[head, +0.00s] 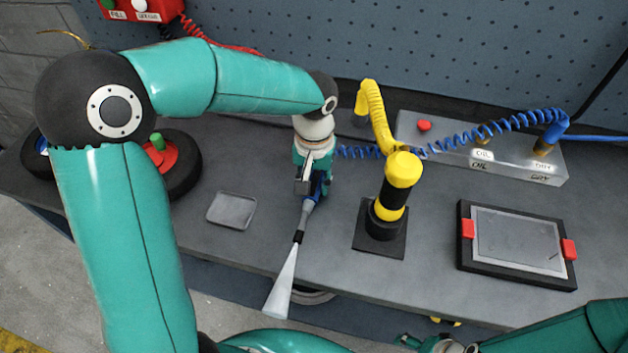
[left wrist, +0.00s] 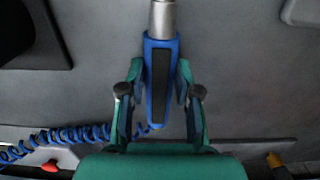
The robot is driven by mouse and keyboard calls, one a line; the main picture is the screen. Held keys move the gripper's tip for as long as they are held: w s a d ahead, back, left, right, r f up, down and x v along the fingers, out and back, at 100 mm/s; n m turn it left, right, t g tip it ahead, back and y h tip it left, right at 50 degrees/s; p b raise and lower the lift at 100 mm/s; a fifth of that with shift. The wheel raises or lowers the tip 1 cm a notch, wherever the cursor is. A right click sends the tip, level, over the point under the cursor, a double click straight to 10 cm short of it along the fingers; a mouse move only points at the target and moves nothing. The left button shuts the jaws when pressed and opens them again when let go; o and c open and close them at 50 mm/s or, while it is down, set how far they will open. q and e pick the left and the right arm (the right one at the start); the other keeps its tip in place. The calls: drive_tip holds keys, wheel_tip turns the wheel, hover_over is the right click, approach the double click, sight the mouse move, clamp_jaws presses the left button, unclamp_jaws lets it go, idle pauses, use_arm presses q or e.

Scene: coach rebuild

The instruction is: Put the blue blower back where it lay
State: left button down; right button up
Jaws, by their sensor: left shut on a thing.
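The blue blower (head: 310,193) is in my left gripper (head: 315,180), above the bench. Its grey nozzle and black tip point down toward the front edge, and a pale cone (head: 283,285) spreads from the tip. In the left wrist view the blue and black handle (left wrist: 159,82) sits between the fingers of my left gripper (left wrist: 158,75), with the grey nozzle pointing to the top. A blue coiled hose (head: 480,131) runs from near the blower to the grey box (head: 480,165). My right arm shows at the lower right; its gripper (head: 440,345) is cut off by the bottom edge.
A yellow and black post (head: 392,200) on a square base stands close right of the blower. A shallow grey tray (head: 232,210) lies to the left, and a black-framed panel with red clips (head: 515,243) to the right. A dark wheel (head: 183,175) is behind my left arm.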

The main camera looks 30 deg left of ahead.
use_arm(q)
drive_tip(key=shift+f, duration=0.15)
drive_tip(key=c, duration=0.7)
unclamp_jaws()
wheel_tip(320, 180, up, 12)
drive_tip(key=shift+f, duration=0.1)
